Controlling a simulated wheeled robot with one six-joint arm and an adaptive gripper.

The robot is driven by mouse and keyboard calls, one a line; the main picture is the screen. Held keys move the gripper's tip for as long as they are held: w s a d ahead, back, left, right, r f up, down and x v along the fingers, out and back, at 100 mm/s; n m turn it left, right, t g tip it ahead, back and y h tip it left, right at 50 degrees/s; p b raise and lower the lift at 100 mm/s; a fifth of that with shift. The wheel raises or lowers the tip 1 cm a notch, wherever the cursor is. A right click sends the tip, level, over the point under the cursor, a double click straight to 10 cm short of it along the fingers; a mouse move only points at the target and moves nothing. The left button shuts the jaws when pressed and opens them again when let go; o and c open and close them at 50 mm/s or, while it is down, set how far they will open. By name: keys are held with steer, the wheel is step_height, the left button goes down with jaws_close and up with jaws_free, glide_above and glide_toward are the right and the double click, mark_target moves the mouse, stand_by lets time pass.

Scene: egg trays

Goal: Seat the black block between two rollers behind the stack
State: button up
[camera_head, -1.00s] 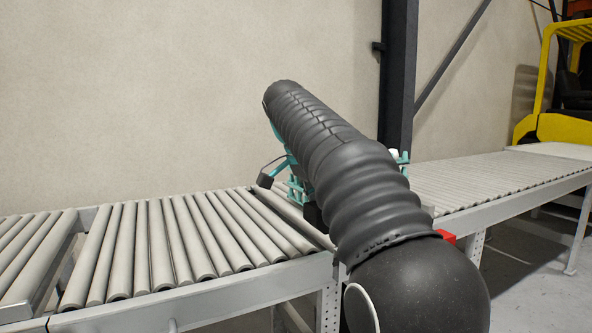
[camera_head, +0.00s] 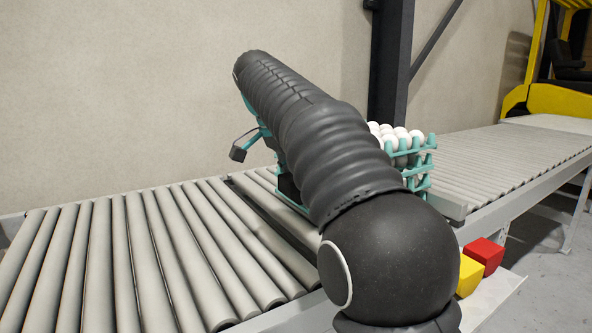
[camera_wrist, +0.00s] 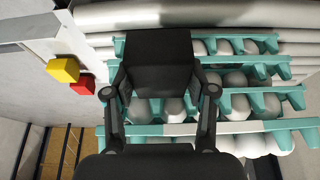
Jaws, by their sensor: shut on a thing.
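In the wrist view, the black block (camera_wrist: 158,48) is held between the two fingers of my gripper (camera_wrist: 159,82), which is shut on it. The block is in front of the stack of teal egg trays (camera_wrist: 293,124) with white eggs and covers part of it. Rollers (camera_wrist: 180,14) show past the block at the top of that view. In the head view, the stack (camera_head: 417,160) is partly hidden behind my arm. My fingers are hidden there, and I cannot clearly make out the block. I cannot tell the block's height above the rollers.
A yellow block (camera_head: 470,275) and a red block (camera_head: 485,254) sit on a side shelf (camera_head: 500,292) at right. Bare conveyor rollers (camera_head: 150,250) stretch left, with a dark gap between rollers near my arm. More conveyor (camera_head: 500,160) runs right. A dark post (camera_head: 390,60) stands behind.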

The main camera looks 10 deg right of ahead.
steer(key=shift+f, duration=1.5)
step_height(320, 180, down, 6)
steer(key=b, duration=0.4)
steer(key=shift+f, duration=0.15)
steer(key=shift+f+b, duration=0.55)
steer(key=o, duration=1.5)
